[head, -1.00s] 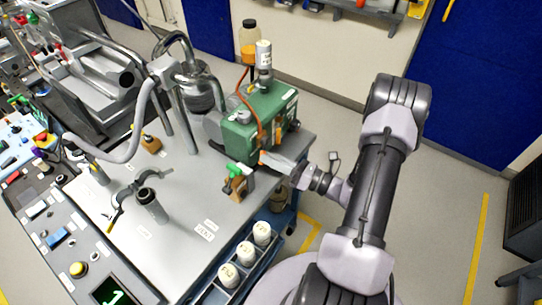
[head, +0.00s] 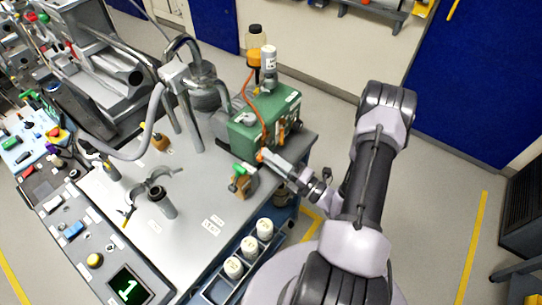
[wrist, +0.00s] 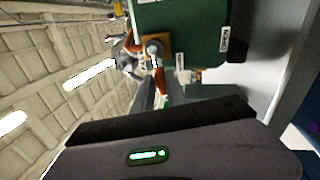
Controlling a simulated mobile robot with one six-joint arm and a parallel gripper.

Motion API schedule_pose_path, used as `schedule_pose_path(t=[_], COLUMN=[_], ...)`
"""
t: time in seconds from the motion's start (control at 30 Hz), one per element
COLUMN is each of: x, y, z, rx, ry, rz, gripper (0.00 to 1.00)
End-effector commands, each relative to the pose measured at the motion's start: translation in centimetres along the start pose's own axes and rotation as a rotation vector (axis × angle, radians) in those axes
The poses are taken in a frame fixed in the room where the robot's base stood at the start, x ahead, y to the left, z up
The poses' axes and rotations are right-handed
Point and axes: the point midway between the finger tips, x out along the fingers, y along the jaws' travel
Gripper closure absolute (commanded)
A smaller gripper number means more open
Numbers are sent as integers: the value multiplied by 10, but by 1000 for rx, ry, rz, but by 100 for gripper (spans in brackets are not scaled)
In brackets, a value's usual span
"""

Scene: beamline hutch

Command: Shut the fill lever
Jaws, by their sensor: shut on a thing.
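The green box (head: 266,118) stands on the right end of the grey bench. A short orange lever, which I take to be the fill lever, shows its tip (head: 260,155) at my gripper, low at the box's front. In the wrist view the orange lever (wrist: 158,76) hangs from a grey round hub on a tan plate on the green box. My gripper (head: 267,157) is shut on this lever; its jaws hide part of it. In the wrist view my gripper's dark body fills the lower part, and the grip itself is hard to see.
A green-handled valve on a brown block (head: 242,184) stands just left of my gripper. An orange hose (head: 257,113) runs over the green box. White-capped bottles (head: 264,229) stand in a blue tray at the bench's front edge. Open floor lies to the right.

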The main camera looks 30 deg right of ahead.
Motion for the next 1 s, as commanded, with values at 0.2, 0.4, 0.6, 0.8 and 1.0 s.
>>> schedule_pose_path(t=[0.2,0.4,0.6,0.8,1.0], x=[1,1,1,1,1], y=[5,6,6,6,6], z=[0,0,0,0,0], rx=[86,124,134,133,133], ry=[-17,-26,-28,-28,-28], rz=[0,0,0,0,0], gripper=[100,100,100,100,61])
